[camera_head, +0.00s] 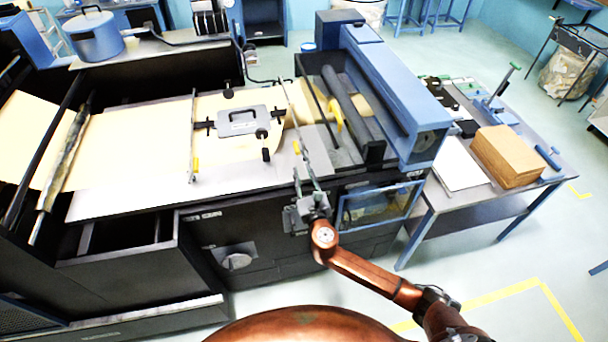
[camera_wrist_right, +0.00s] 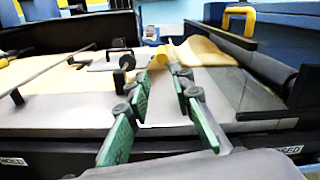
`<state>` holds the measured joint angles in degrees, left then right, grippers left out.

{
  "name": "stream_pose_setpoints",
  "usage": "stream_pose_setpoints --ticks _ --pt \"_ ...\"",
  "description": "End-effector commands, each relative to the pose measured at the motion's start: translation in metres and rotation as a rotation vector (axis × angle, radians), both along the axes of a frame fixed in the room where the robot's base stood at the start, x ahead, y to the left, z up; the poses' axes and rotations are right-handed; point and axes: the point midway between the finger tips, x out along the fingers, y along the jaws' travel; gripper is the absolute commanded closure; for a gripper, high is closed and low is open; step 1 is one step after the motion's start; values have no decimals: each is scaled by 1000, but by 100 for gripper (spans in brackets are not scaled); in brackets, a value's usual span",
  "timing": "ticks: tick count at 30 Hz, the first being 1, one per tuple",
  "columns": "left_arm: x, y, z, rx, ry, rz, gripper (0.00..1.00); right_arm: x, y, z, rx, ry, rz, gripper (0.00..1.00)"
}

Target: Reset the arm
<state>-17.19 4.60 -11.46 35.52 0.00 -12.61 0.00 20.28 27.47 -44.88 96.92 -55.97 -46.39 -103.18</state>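My right arm (camera_head: 365,270), copper coloured, reaches in from the lower right of the head view. Its gripper (camera_head: 306,178) is at the front edge of the black machine, by the machine's light worktop. In the right wrist view the two green-padded fingers of the gripper (camera_wrist_right: 160,78) are spread apart with nothing between them. Beyond them a piece of tan kraft paper (camera_wrist_right: 198,52) lies bunched near the roller. My left gripper does not show in either view.
The black machine (camera_head: 215,255) carries a paper web (camera_head: 140,145) and a handled grey plate (camera_head: 240,121). A blue roller housing (camera_head: 390,85) rises at its right end. A framed clear panel (camera_head: 380,207) juts out below. A side table holds a brown stack (camera_head: 508,155).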

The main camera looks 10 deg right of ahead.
Motion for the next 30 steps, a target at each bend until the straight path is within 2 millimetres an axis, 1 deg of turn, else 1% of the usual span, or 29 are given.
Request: stream_pose_setpoints --ticks 1,5,18,20,23,25,26,27,29,30 --pt "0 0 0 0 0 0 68 -4 0 0 0 0 0 79" --pt "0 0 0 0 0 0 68 -8 -1 0 1 0 -1 79" --pt "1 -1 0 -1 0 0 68 -8 0 0 1 0 0 79" --pt "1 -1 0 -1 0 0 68 -7 -1 -3 7 6 -2 79" --pt "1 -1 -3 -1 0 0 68 -4 -10 -27 56 49 -16 79" --pt "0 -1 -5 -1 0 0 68 -1 -22 -58 131 104 -41 79" --pt "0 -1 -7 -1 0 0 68 -1 -28 -75 172 135 -54 79" --pt "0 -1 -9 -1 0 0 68 0 -37 -100 235 178 -76 79" --pt "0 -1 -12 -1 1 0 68 -2 -53 -142 339 246 -117 79" --pt "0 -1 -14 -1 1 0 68 -6 -64 -170 413 290 -150 79"
